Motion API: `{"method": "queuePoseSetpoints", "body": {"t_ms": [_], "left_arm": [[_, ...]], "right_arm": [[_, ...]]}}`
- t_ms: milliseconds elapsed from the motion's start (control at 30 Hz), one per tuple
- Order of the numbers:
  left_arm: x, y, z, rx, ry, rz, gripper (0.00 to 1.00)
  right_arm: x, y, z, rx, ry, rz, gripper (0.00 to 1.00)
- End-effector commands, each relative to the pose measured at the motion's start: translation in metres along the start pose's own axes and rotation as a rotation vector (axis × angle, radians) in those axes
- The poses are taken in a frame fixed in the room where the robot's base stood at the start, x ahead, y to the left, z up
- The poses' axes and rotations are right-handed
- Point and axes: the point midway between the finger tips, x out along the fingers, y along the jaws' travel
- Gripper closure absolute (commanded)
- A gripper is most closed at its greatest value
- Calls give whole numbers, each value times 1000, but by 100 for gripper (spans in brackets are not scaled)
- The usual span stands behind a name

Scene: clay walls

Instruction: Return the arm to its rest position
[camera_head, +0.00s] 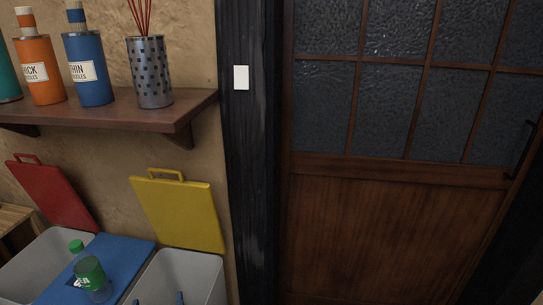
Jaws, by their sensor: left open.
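My left gripper (158,300) shows only as two small blue fingertips at the bottom edge. They stand apart, and no object shows between them. They appear in front of the open grey bin on the right. The rest of the left arm is out of view. My right gripper is not in view.
Grey bins have a raised red lid (48,192), a flat blue lid (125,255) and a raised yellow lid (180,213). A green-capped bottle (90,272) is over the blue lid. A wooden shelf (110,112) holds bottles and a patterned cup (150,75). A door (390,230) stands right.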

Motion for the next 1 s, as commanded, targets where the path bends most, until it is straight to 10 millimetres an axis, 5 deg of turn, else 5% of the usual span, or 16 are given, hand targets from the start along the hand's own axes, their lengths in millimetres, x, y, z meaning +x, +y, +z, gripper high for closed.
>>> {"method": "queuePoseSetpoints", "body": {"t_ms": [133,300,700,1000], "left_arm": [[-28,-25,39,38,-255,-34,19],[-71,-32,79,106,-552,35,19],[-168,-21,120,263,-985,352,19],[-150,-23,172,271,-1045,338,19]], "right_arm": [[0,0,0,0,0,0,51],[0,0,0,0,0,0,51],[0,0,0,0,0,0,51],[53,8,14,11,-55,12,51]]}}
